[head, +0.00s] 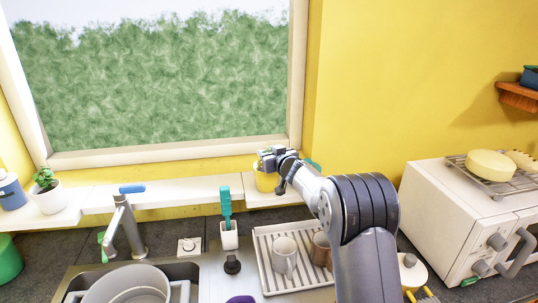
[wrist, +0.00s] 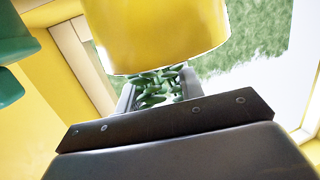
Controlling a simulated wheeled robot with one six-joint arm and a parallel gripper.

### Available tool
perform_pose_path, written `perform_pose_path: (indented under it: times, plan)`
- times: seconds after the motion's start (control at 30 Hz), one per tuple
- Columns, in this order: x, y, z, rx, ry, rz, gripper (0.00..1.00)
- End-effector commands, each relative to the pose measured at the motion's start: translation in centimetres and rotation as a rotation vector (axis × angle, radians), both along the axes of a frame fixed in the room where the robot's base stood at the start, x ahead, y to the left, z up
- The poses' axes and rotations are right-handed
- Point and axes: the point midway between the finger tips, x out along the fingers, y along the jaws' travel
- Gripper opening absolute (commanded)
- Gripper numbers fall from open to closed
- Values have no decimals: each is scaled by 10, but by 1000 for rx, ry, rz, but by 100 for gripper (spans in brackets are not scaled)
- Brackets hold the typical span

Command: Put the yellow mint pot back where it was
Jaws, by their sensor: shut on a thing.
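The yellow mint pot (head: 265,183) is at the right part of the white window ledge (head: 150,197) in the head view. I cannot tell whether its base touches the ledge. My gripper (head: 272,158) reaches it from the right and is shut on it at the top. In the wrist view the yellow pot (wrist: 160,35) fills the upper middle, with green mint leaves (wrist: 156,88) between the fingers of my gripper (wrist: 158,95). My gripper and arm hide part of the pot in the head view.
A small white pot with a plant (head: 48,193) stands at the ledge's left. A teal object (head: 313,164) is right of the yellow pot. Below are a tap (head: 125,230), a white holder with teal brush (head: 228,232) and a drying rack (head: 262,250) with mugs. A white oven (head: 440,210) stands right.

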Motion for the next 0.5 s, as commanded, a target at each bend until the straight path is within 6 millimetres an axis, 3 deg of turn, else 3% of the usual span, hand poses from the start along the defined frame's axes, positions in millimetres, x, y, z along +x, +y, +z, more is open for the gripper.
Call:
perform_pose_path:
  times: [0.2,0.23,0.5]
  plan:
    - [0,0,0,2,-4,1,0]
    - [0,0,-2,1,0,0,38]
    - [0,0,-1,0,0,0,58]
